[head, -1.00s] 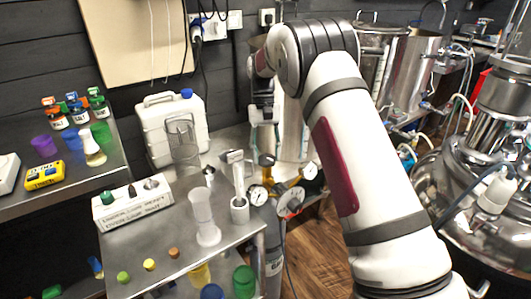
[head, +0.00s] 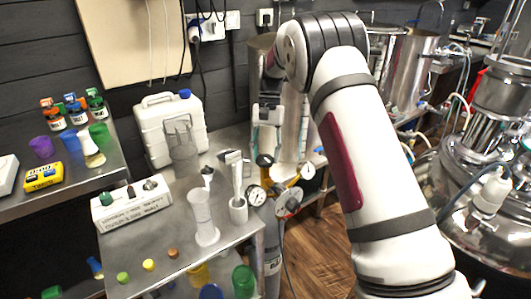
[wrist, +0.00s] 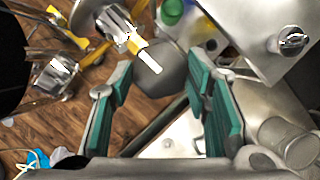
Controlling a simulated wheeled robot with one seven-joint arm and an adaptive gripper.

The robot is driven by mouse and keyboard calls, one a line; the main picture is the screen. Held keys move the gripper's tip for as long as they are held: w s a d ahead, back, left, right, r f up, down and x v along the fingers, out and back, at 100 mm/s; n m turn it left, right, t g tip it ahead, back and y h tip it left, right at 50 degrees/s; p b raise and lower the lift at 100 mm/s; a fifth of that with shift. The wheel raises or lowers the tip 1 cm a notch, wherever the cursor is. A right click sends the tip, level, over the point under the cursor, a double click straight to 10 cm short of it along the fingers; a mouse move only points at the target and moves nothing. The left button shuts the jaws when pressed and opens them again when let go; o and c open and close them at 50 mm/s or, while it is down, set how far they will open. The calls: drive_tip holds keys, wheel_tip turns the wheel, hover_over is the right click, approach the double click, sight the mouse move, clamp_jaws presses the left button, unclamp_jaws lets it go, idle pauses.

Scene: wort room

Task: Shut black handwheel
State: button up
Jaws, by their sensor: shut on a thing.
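The black handwheel (head: 264,160) sits on top of the grey gas cylinder (head: 272,245), just right of the metal bench. My gripper (head: 266,143) points down from above, with its fingertips at the handwheel. In the wrist view, my gripper's green-padded fingers (wrist: 158,66) stand apart on either side of a dark, rounded piece (wrist: 160,78), which looks like the handwheel. They are shut on it. The fingers hide part of its rim, and its turn position cannot be told.
A brass regulator with round gauges (head: 256,196) sits close below the handwheel. Wooden floor (head: 320,240) shows to the right. Steel vessels (head: 490,190) stand farther right.

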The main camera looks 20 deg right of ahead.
drive_tip(key=shift+f, duration=0.1)
drive_tip(key=o, duration=1.2)
drive_tip(key=shift+c, duration=0.2)
drive_tip(key=v, duration=1.2)
